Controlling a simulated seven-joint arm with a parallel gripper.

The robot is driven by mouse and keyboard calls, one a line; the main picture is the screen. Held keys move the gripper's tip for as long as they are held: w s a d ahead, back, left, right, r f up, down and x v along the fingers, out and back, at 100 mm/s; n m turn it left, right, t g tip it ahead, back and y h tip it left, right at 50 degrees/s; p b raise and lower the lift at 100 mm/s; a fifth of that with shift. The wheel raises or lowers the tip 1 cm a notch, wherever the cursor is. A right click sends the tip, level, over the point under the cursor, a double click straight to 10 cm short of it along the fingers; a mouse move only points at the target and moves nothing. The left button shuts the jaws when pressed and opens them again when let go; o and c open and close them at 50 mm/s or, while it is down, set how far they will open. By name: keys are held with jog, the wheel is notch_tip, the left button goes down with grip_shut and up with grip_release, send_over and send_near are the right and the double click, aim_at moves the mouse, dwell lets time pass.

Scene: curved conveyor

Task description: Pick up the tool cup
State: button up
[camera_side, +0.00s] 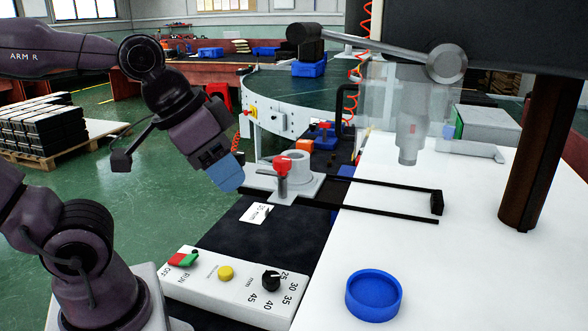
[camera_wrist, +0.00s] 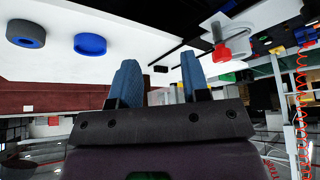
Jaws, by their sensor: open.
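A round blue cup (camera_side: 374,296) stands on the white table at the lower right of the side view. It also shows at the upper left of the wrist view (camera_wrist: 90,44), beside a dark grey round cup (camera_wrist: 25,34) that I do not see in the side view. I cannot tell which is the tool cup. My gripper (camera_side: 228,173) has blue fingertips and hangs tilted, left of the red-handled clamp and well apart from the blue cup. In the wrist view my gripper (camera_wrist: 160,70) has its two fingers apart with nothing between them.
The red-handled clamp (camera_side: 282,167) stands on a light bracket beside a white cylinder (camera_side: 299,165). Two dark rails (camera_side: 385,186) reach over the white table (camera_side: 450,260). A control panel (camera_side: 230,284) with buttons and a dial lies in front. A dark brown post (camera_side: 535,150) rises at right.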

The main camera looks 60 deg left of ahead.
jog(key=o, duration=0.6)
jog(key=shift+c, duration=0.2)
jog(key=n+t+h, duration=0.3)
jog(key=n+h, duration=0.4)
jog(key=n, duration=1.9)
send_near(294, 155)
jog(key=s+f, duration=0.1)
jog(key=s, duration=0.1)
jog(key=s+f, duration=0.1)
jog(key=s, duration=0.1)
jog(key=s+f, duration=0.1)
jog(key=s, duration=0.1)
jog(key=shift+s+d+f, duration=0.15)
jog(key=shift+d+f, duration=0.05)
jog(key=shift+d, duration=0.2)
notch_tip(294, 155, up, 3)
jog(key=w+n+t, duration=0.3)
jog(key=x, duration=1.1)
jog(key=shift+w+d+f, duration=0.15)
jog(key=shift+d, duration=0.2)
